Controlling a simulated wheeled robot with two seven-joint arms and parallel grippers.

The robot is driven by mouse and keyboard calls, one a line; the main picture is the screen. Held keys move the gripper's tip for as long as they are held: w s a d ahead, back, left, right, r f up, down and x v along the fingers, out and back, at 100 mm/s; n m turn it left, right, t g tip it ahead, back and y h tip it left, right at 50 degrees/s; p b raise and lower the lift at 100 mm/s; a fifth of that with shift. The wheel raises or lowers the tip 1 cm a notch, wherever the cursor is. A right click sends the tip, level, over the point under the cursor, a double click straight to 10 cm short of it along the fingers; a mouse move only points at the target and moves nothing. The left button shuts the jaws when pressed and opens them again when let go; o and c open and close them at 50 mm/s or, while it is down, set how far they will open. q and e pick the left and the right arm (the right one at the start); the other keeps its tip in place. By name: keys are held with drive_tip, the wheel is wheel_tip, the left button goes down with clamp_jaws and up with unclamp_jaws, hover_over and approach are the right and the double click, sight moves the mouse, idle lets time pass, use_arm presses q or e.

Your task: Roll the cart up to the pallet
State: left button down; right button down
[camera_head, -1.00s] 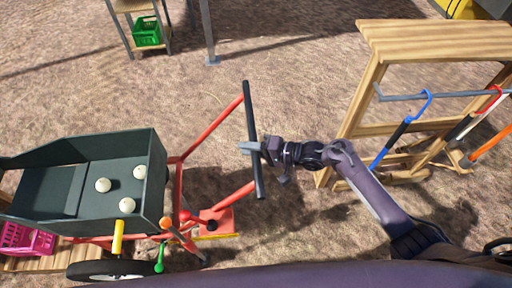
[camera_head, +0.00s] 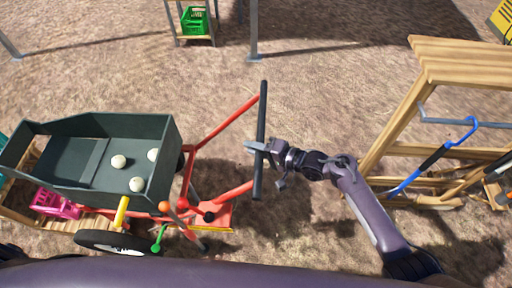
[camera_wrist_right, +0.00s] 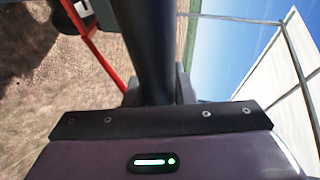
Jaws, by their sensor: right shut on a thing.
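The cart has a dark green tub (camera_head: 95,160) on a red frame (camera_head: 228,122), with a black wheel (camera_head: 112,243) at its near side, in the left half of the head view. Its dark handle bar (camera_head: 261,100) stands across the frame's right end. My right gripper (camera_head: 256,147) is shut on the middle of this bar; the bar (camera_wrist_right: 148,45) also fills the middle of the right wrist view. A slatted wooden platform (camera_head: 18,200), apparently the pallet, lies at the far left, partly hidden by the tub. My left gripper is not in view.
Three white balls lie in the tub. A wooden rack (camera_head: 460,60) with hanging tools stands close on the right. A green crate (camera_head: 195,20) is on a stand at the back. Bare ground is open behind the cart.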

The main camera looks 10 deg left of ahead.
drive_tip(key=c, duration=1.5)
unclamp_jaws()
drive_tip(key=shift+s+a, duration=0.1)
drive_tip(key=shift+a, duration=0.1)
drive_tip(key=o, duration=0.3)
drive_tip(key=shift+a, duration=0.1)
drive_tip(key=shift+d, duration=0.6)
drive_tip(key=b+v, duration=0.1)
drive_tip(key=v, duration=0.5)
drive_tip(key=shift+s+d+r, duration=0.15)
drive_tip(key=shift+s+d, duration=0.1)
